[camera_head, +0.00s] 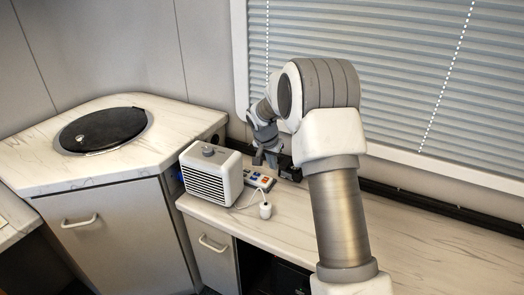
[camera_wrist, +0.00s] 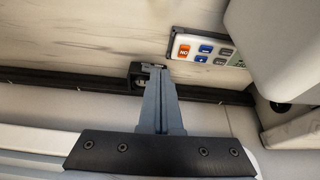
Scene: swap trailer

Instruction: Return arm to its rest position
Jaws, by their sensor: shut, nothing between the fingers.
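My gripper (camera_wrist: 155,72) is shut and empty. In the wrist view its grey fingers are together, with a small dark block at their tips, in front of the marbled counter (camera_wrist: 80,45) and its dark back edge. In the head view my arm reaches forward over the counter (camera_head: 420,245), and my gripper (camera_head: 268,158) is low at the back, just right of the white heater-like box (camera_head: 212,172). Its fingertips are hard to make out there. Whether they touch anything cannot be told.
A panel with coloured buttons (camera_head: 258,180) lies beside the white box, close to my gripper; it also shows in the wrist view (camera_wrist: 200,50). A white plug on a cord (camera_head: 265,211) is in front. Window blinds (camera_head: 420,80) stand close behind. The counter's right part looks clear.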

